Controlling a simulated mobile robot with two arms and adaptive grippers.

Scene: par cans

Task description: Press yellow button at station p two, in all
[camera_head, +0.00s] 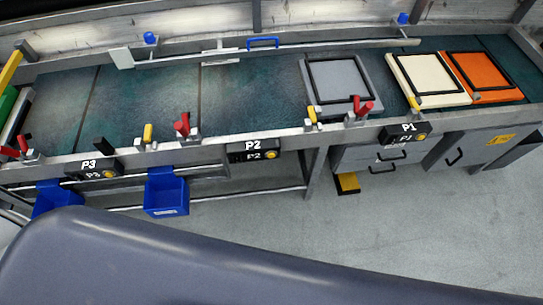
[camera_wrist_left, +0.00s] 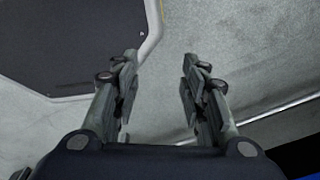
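The P2 station box (camera_head: 253,150) is a black box on the front rail of the long bench, near the middle of the head view. Its yellow button (camera_head: 271,155) sits at the right end of the lower P2 label. No gripper shows in the head view. In the left wrist view my left gripper (camera_wrist_left: 158,75) has its two fingers apart with nothing between them. It is over grey floor, and no button shows there. My right gripper is not in view.
Similar boxes with yellow buttons are P3 (camera_head: 94,170) at left and P1 (camera_head: 405,133) at right. Red and yellow clamps line the rail. Blue bins (camera_head: 166,193) hang below it. Grey, cream and orange panels lie at right. Grey floor (camera_head: 330,235) in front is clear.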

